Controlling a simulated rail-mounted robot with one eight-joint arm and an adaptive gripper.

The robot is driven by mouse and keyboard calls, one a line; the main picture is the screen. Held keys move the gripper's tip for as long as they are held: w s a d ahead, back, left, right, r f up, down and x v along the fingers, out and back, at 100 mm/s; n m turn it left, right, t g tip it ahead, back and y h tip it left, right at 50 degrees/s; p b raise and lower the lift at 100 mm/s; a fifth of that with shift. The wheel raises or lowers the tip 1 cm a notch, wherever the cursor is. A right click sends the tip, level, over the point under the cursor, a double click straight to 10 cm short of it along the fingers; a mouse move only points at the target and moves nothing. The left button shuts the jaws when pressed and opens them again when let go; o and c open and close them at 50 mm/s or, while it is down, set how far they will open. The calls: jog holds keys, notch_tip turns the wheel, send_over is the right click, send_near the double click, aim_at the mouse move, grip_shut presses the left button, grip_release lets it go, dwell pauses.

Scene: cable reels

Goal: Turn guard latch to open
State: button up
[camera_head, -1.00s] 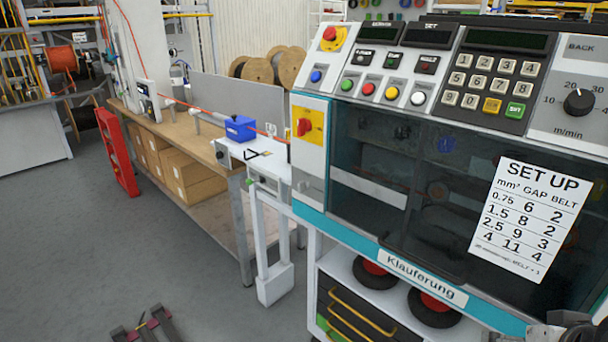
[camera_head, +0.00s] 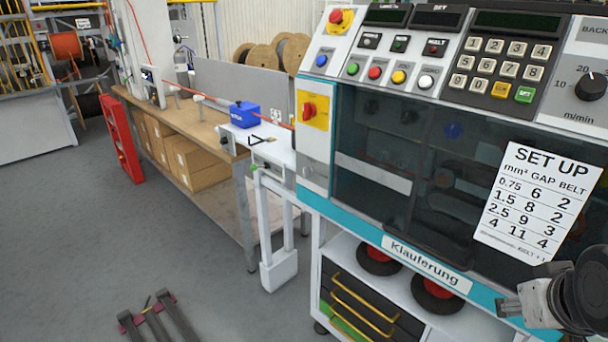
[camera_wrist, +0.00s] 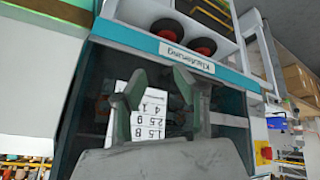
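A red handle (camera_head: 308,110) sits on a yellow plate at the left of the machine's dark see-through guard (camera_head: 400,190); it looks like the latch. The guard appears closed. In the wrist view, which is turned upside down, the red and yellow latch (camera_wrist: 264,153) shows at the lower right. My gripper (camera_wrist: 160,78) is open and empty, its two fingers spread in front of the guard and the set-up sheet. The latch is well to the right of the fingers in that view. In the head view only part of my arm shows, at the lower right.
A white set-up sheet (camera_head: 537,202) is on the guard. Buttons and a keypad (camera_head: 499,66) are on the panel above. A red emergency button (camera_head: 336,16) is above the latch. The floor at left is mostly clear.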

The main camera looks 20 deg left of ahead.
jog(key=w+a+r+n+t+h+b, duration=0.1)
jog(key=w+a+r+n+h+b, duration=0.1)
jog(key=w+a+n, duration=0.7)
jog(key=w+a+r+n+h+b, duration=0.15)
jog(key=w+a+n, duration=0.3)
jog(key=w, duration=0.85)
jog(key=n+t+h+b, duration=0.4)
jog(key=n+t+b, duration=0.6)
jog(key=n, duration=0.5)
send_near(303, 171)
jog(key=shift+g+y, duration=0.25)
jog(key=shift+g, duration=0.45)
jog(key=x, duration=0.3)
jog(key=r+x, duration=0.1)
jog(key=x, duration=0.6)
jog(key=shift+r+b, duration=0.15)
jog(key=shift+b, duration=0.25)
grip_shut()
